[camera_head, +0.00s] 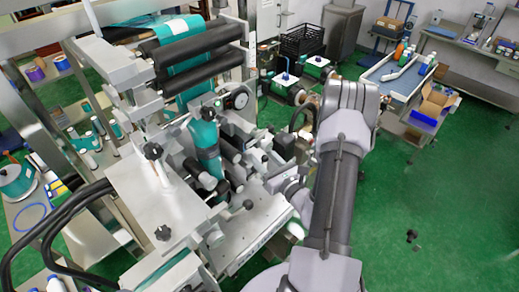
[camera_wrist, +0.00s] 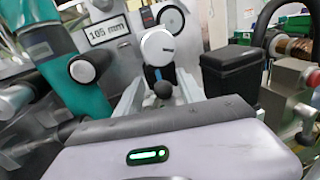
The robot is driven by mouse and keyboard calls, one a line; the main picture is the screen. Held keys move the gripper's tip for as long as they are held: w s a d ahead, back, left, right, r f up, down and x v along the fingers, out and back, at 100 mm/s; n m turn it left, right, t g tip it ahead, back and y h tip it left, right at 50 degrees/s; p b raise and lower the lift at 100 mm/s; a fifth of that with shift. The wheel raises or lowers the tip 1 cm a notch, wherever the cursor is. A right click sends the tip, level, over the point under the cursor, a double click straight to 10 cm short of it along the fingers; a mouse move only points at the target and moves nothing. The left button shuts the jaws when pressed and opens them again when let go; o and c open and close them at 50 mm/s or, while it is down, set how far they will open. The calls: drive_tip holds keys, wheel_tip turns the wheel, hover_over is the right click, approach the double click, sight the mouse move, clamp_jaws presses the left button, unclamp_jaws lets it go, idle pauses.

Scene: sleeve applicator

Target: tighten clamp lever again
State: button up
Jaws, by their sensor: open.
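My gripper (camera_wrist: 161,80) is open in the wrist view, its two light fingers reaching forward from the grey body. A black ball knob (camera_wrist: 163,90), which looks like the clamp lever's end, shows between the fingers; I cannot tell whether they touch it. A white round hub (camera_wrist: 158,46) stands just beyond the fingertips. In the head view my gripper (camera_head: 270,183) points left at the machine's right side, low beside the rollers. Which lever in the head view is the clamp lever is unclear.
A teal sleeve roll (camera_wrist: 48,45) and a "105 mm" plate (camera_wrist: 108,31) stand left of the gripper. A black box (camera_wrist: 232,76) is close on the right.

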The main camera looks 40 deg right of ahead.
drive_tip(key=shift+w+d+f, duration=0.1)
drive_tip(key=shift+w+d, duration=0.1)
drive_tip(key=shift+w, duration=0.4)
drive_tip(key=shift+w+d+f, duration=0.1)
drive_tip(key=shift+w+d, duration=0.05)
drive_tip(key=shift+w, duration=0.45)
drive_tip(key=shift+s+a+r, duration=0.1)
drive_tip(key=shift+s+r, duration=0.05)
drive_tip(key=shift+s, duration=0.05)
clamp_jaws()
drive_tip(key=shift+d+f+m+p, duration=0.25)
drive_tip(key=shift+f+m+p, duration=0.05)
drive_tip(key=shift+m, duration=0.45)
drive_tip(key=shift+d+f+m+p, duration=0.2)
drive_tip(key=shift+f+m+p, duration=0.1)
drive_tip(key=shift+m, duration=0.45)
unclamp_jaws()
drive_tip(key=shift+w+d, duration=0.1)
drive_tip(key=s+a+b, duration=0.2)
drive_tip(key=s+b, duration=0.2)
drive_tip(key=s, duration=1.3)
drive_tip(key=shift+s+r, duration=0.15)
drive_tip(key=shift+r, duration=0.3)
